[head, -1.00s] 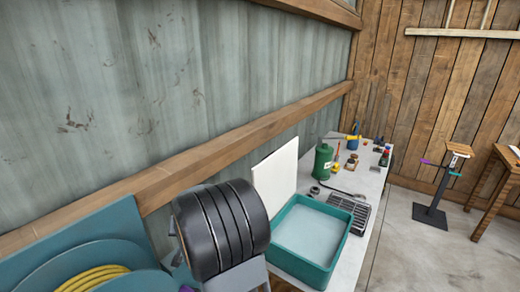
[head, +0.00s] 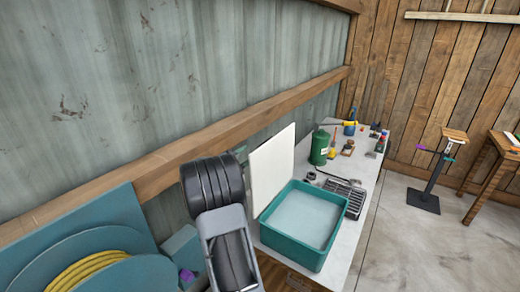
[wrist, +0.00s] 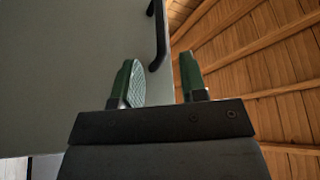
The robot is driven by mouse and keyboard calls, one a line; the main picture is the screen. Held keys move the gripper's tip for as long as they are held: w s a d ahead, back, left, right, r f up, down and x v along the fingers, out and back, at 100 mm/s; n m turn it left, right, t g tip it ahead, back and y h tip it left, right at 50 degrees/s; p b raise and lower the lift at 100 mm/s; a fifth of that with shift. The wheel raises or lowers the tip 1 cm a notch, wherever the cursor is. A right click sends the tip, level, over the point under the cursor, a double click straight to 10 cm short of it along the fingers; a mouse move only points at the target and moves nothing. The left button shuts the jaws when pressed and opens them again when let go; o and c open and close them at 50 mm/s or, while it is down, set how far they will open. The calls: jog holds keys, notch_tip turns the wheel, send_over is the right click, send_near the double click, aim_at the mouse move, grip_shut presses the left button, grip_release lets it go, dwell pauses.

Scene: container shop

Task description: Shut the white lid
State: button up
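The white lid (head: 272,168) stands upright, open, along the wall side of a teal box (head: 290,245) on the workbench. The box's pale inside shows from above.
A green canister (head: 319,147), a dark slotted tray (head: 343,197) and several small tools stand on the workbench (head: 345,236) beyond the box. A yellow hose reel (head: 88,268) is at the lower left. A small stand (head: 425,200) is at the right. Open floor lies right of the bench.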

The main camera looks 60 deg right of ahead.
jog(key=shift+p+x, duration=1.25)
jog(key=shift+x, duration=2.1)
jog(key=shift+c, duration=0.2)
jog(key=shift+r, duration=0.1)
grip_shut()
